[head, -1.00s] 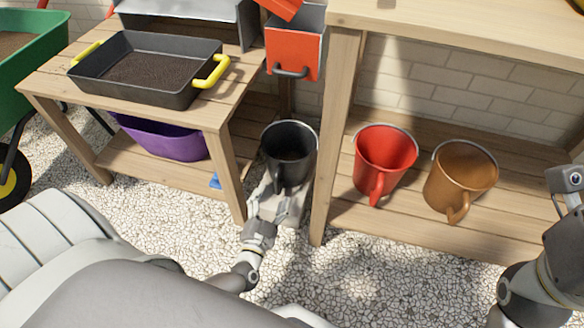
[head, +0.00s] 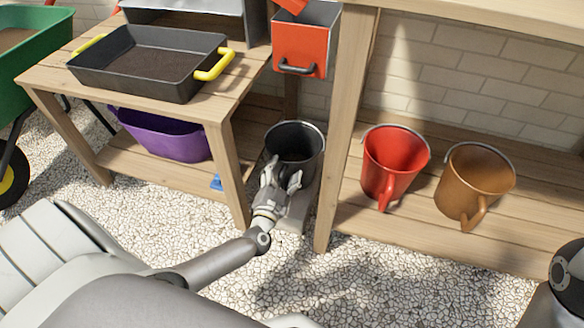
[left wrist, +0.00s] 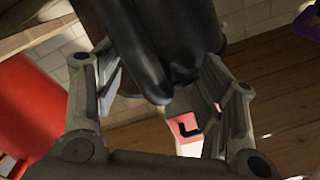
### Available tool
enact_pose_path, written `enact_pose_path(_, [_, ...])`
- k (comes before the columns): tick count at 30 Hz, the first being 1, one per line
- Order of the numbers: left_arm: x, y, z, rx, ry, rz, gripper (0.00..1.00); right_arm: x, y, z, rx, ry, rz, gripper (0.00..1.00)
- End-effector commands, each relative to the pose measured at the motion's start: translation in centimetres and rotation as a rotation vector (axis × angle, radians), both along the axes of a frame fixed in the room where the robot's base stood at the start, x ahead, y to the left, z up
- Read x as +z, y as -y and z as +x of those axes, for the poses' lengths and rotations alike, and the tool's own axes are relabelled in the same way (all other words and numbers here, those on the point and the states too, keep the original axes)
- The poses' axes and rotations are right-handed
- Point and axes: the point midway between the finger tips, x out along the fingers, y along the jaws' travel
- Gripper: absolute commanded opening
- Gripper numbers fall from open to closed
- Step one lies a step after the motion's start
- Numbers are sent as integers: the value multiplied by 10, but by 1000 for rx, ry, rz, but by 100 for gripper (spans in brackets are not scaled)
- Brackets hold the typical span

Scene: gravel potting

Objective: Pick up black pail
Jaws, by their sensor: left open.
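The black pail (head: 297,143) stands upright between the low bench and the tall table, its open top facing up. My left gripper (head: 281,178) is open at the pail's near side and hides its lower front. My right gripper is out of view; only a dark part of my right arm shows at the right edge.
A red pail (head: 392,160) and a brown pail (head: 474,183) stand on the lower shelf to the right. A table leg (head: 340,130) is close beside the black pail. A black tray (head: 150,80) and purple tub (head: 165,138) are left. A red bin (head: 300,52) hangs above.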

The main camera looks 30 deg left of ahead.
Motion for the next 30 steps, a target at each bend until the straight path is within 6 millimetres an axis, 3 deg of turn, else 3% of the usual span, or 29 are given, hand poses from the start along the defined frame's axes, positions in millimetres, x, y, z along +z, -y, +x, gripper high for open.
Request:
enact_pose_path(5, [1, 0, 0, 0, 0, 0, 64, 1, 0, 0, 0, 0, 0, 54])
enact_pose_path(20, [0, 0, 0, 0, -2, 1, 0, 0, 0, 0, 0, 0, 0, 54])
enact_pose_path(30, [2, -1, 0, 1, 2, 4, 0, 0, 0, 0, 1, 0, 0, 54])
